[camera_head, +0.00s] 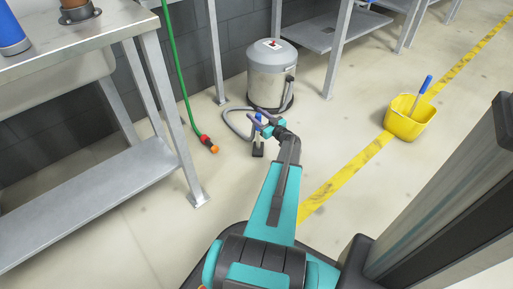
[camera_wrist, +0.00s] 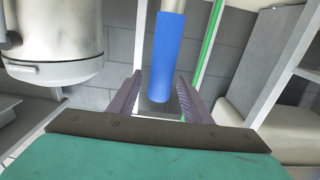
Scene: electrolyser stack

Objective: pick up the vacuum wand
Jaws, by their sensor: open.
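In the head view the wand (camera_head: 258,118) stands upright on the floor with a black foot, in front of the vacuum. My gripper (camera_head: 262,121) is at it and partly hides it. Actual contact between fingers and grip cannot be told.
The grey vacuum canister (camera_head: 272,77) stands behind, its hose (camera_head: 235,128) curling along the floor. A green hose (camera_head: 178,70) with an orange end hangs at left by the metal workbench (camera_head: 95,42). A yellow bucket (camera_head: 408,120) stands at right near a yellow floor line.

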